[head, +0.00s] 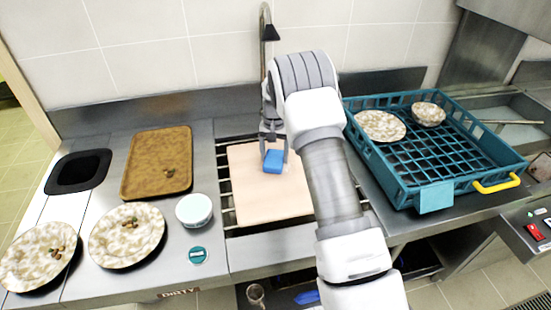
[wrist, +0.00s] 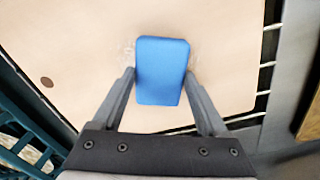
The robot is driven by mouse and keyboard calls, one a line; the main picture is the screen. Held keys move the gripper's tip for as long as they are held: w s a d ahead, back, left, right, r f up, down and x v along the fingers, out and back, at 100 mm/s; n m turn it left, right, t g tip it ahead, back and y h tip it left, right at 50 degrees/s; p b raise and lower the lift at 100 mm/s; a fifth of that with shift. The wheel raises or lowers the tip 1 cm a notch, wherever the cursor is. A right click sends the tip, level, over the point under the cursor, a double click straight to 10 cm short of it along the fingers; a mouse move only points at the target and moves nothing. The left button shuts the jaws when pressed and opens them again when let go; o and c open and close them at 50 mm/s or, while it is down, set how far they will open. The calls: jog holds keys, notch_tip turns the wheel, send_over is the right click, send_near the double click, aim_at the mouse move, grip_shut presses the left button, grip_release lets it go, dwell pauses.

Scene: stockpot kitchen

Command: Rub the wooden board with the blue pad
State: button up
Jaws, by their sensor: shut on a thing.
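The wooden board (head: 262,201) is pale and lies flat over the slatted sink rack in the middle of the counter. The blue pad (head: 273,162) is over the upper part of the board in the head view. In the wrist view the blue pad (wrist: 162,68) sits between the two fingers of my gripper (wrist: 160,90), with the board (wrist: 80,65) behind it. My gripper is shut on the pad. The pad looks to be on or just above the board; I cannot tell if it touches. Faint pale marks show on the board beside the pad.
A teal rack (head: 402,185) with dishes stands on the right. On the left are a brown tray (head: 143,180), two patterned plates with food scraps (head: 120,250), a white tub (head: 194,208) and a dark bin opening (head: 77,172). A tap (head: 264,40) rises behind the board.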

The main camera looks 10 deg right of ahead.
jog(key=shift+w+f, duration=0.1)
jog(key=shift+w, duration=2.6)
jog(key=shift+d, duration=0.95)
jog(key=shift+s+b, duration=0.95)
jog(key=shift+s, duration=2.75)
jog(key=shift+s+b, duration=0.6)
jog(key=shift+s, duration=2.6)
notch_tip(320, 180, up, 6)
jog(key=p, duration=0.4)
jog(key=shift+w, duration=0.1)
jog(key=shift+r+p, duration=0.9)
jog(key=shift+r, duration=0.7)
